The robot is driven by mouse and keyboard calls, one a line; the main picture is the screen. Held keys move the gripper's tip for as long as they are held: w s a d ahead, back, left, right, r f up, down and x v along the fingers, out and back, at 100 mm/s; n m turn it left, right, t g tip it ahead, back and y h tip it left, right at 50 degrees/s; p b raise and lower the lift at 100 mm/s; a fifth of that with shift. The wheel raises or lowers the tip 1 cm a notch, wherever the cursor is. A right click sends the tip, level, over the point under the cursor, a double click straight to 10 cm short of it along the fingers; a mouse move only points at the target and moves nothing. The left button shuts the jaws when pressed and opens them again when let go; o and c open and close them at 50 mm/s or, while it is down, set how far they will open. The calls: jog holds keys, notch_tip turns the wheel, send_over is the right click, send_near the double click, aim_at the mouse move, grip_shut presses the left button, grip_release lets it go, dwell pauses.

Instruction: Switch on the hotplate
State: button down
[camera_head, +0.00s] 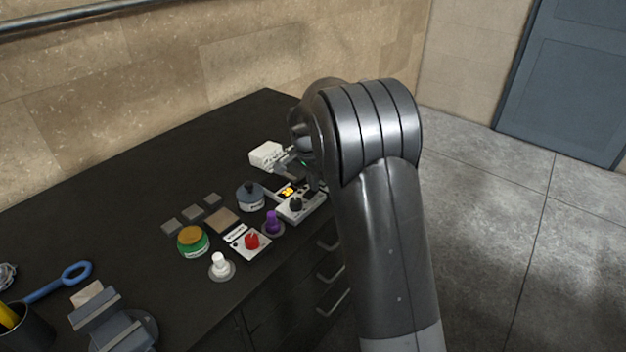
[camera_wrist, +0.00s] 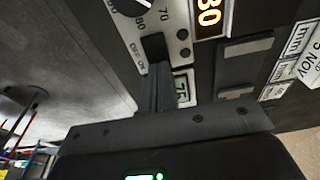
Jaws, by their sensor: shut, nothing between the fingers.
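The hotplate (camera_head: 301,207) is a pale unit with a black knob at the right edge of the dark bench; its orange display (camera_head: 288,190) is lit. In the wrist view its front panel (camera_wrist: 182,20) shows part of a numbered dial, a bright orange display (camera_wrist: 209,18) and an off/on label. My gripper (camera_wrist: 154,46) is shut and empty, its fingertips at the panel beside that label. They hide the switch area, and I cannot tell whether they touch it. In the head view my gripper (camera_head: 313,186) is largely hidden behind my arm, over the hotplate.
A purple-topped piece (camera_head: 272,223), a red-knobbed box (camera_head: 251,241), a dark blue-grey pot (camera_head: 250,197) and a green tin (camera_head: 193,242) stand left of the hotplate. A white box (camera_head: 266,155) is behind it. The bench's back left is clear.

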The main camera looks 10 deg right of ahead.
jog(key=shift+w+d+f, duration=0.15)
jog(key=shift+d+f, duration=0.05)
jog(key=shift+f, duration=0.05)
jog(key=shift+a, duration=0.15)
jog(key=shift+s+a+r, duration=0.2)
jog(key=shift+s+a, duration=0.35)
jog(key=shift+s, duration=0.1)
jog(key=shift+r, duration=0.1)
notch_tip(320, 180, up, 14)
jog(key=w+d, duration=0.1)
jog(key=shift+w+d, duration=0.3)
dwell(0.3)
